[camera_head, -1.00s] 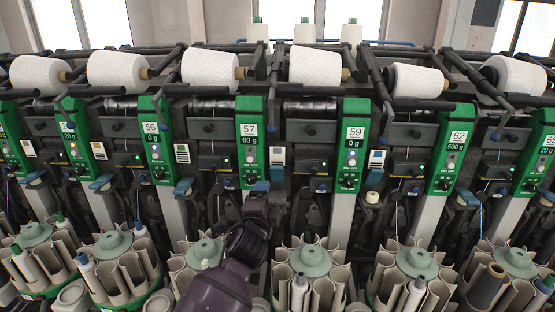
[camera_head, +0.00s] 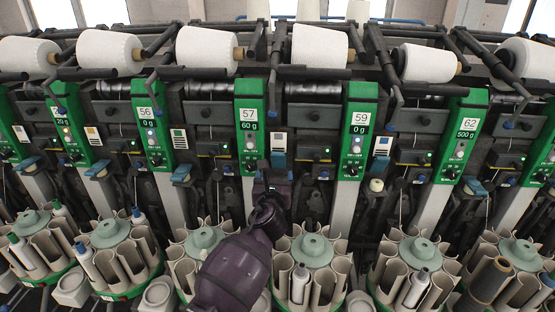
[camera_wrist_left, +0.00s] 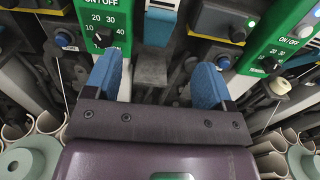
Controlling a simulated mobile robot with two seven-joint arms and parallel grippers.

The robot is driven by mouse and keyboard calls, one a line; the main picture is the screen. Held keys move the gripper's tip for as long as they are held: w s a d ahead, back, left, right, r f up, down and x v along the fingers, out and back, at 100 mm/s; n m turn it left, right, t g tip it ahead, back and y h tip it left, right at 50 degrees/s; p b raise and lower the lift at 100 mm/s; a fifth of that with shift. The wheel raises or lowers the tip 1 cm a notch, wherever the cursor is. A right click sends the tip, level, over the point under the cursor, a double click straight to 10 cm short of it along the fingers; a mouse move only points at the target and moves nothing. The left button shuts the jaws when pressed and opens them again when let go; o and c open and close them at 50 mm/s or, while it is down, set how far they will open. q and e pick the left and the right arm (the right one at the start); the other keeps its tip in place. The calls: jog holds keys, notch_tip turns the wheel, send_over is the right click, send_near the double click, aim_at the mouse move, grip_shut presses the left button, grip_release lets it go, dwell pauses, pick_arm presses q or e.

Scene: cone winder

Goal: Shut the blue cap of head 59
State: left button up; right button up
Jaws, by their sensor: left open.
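The green panel marked 59 (camera_head: 360,130) stands right of centre in the head view. A blue cap (camera_head: 278,160) stands upright in the bay between panels 57 and 59; it shows in the left wrist view (camera_wrist_left: 160,27) above a grey block (camera_wrist_left: 151,68). Another raised blue cap (camera_head: 380,163) is right of panel 59. The numbers alone do not show which cap is head 59's. My left gripper (camera_head: 275,172) is open in front of the cap between the panels. Its blue-padded fingers (camera_wrist_left: 157,78) are apart, with nothing between them. My right gripper is not in view.
Panel 57 (camera_head: 249,125) is close on the left of the gripper. Round bobbin magazines (camera_head: 312,250) with upright tubes stand in a row below. A small cream bobbin (camera_head: 376,185) sits below the right-hand cap. White yarn cones (camera_head: 320,45) lie along the top.

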aim_at(278, 157)
pick_arm(q)
jog(key=w+b, duration=0.2)
jog(key=w, duration=0.6)
jog(key=shift+f+b, duration=0.1)
jog(key=shift+b, duration=0.2)
jog(key=shift+w+b, duration=0.4)
jog(key=shift+w, duration=0.7)
